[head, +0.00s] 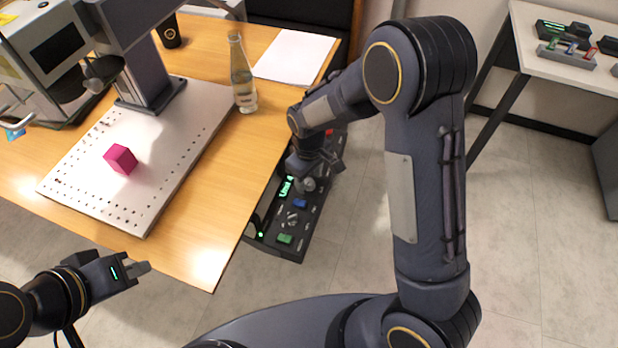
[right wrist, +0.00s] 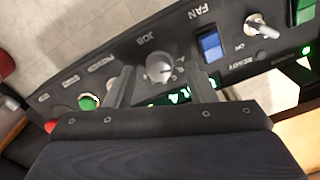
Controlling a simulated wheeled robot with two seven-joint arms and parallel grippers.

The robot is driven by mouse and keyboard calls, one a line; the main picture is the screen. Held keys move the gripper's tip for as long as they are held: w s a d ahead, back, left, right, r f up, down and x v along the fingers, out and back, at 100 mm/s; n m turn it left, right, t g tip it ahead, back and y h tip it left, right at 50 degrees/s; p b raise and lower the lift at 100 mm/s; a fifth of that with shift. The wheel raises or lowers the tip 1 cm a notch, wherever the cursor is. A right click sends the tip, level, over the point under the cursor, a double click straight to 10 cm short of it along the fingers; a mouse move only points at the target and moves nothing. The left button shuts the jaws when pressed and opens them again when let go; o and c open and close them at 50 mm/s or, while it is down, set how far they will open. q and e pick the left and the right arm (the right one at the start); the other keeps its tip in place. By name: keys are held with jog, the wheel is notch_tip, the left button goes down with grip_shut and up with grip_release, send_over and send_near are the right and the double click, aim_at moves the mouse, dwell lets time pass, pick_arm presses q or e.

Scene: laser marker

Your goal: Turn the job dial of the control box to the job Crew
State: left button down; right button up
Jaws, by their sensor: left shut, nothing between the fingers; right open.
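The control box (head: 270,238) is a dark panel beside the right side of the wooden table. Its job dial is a round pale grey knob (right wrist: 159,68) under the word JOB in the right wrist view; it also shows in the head view (head: 308,184). A display with green lettering (head: 286,187) sits beside it, partly hidden by a finger in the right wrist view; I cannot read the job name. My right gripper (right wrist: 160,72) is open, one finger on each side of the dial, with no contact visible. My left gripper (head: 145,268) is shut and empty, left of the box.
The panel also has a blue fan switch (right wrist: 211,46), a toggle (right wrist: 262,26) and a green button (right wrist: 88,101). On the table are a perforated plate (head: 80,200) with a magenta cube (head: 121,159), a bottle (head: 243,80) and paper (head: 295,55).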

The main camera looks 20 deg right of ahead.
jog(key=shift+f, duration=0.35)
jog(key=c, duration=1)
jog(key=shift+o, duration=0.2)
jog(key=shift+m, duration=2.9)
